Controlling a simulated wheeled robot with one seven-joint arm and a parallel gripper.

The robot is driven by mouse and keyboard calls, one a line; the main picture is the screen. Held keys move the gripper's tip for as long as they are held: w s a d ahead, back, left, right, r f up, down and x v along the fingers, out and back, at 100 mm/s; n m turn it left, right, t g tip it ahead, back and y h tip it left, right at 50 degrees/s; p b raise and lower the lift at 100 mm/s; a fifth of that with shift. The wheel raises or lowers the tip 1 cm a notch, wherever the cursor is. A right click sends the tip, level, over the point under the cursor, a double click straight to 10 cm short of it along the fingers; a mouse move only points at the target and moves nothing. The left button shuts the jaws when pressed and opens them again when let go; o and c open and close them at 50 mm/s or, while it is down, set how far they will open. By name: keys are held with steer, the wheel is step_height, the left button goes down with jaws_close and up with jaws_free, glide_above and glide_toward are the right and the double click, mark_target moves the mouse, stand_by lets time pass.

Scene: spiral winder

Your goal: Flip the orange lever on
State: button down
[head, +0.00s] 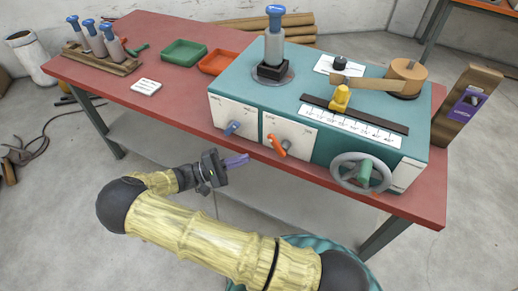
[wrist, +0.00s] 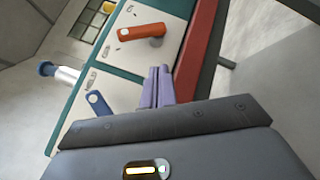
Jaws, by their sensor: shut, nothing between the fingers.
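The orange lever (head: 278,146) is on a white panel on the front of the teal machine (head: 330,145), right of the blue lever (head: 232,128).
The red table (head: 125,75) has its front edge close to my gripper. A grey handwheel (head: 362,173) juts from the machine's front at the right. Green tray (head: 185,52), orange tray (head: 218,63) and a rack of blue-topped spindles (head: 100,62) stand to the left.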

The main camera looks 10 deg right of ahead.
steer(key=a+t, duration=0.1)
steer(key=a, duration=0.1)
steer(key=a+t+h, duration=0.1)
steer(key=a+f+t+h+b, duration=0.1)
steer(key=a+t, duration=0.1)
steer(key=shift+w+a+n, duration=0.15)
steer(key=shift+a+n, duration=0.2)
steer(key=shift+n, duration=0.05)
steer(key=shift+h, duration=0.3)
steer(key=p, duration=0.3)
glide_toward(277, 146)
steer(key=shift+w+d+r, duration=1.45)
steer(key=shift+w+d, duration=0.55)
steer(key=shift+w, duration=0.1)
steer(key=shift+d, duration=0.1)
steer(key=shift+d, duration=0.1)
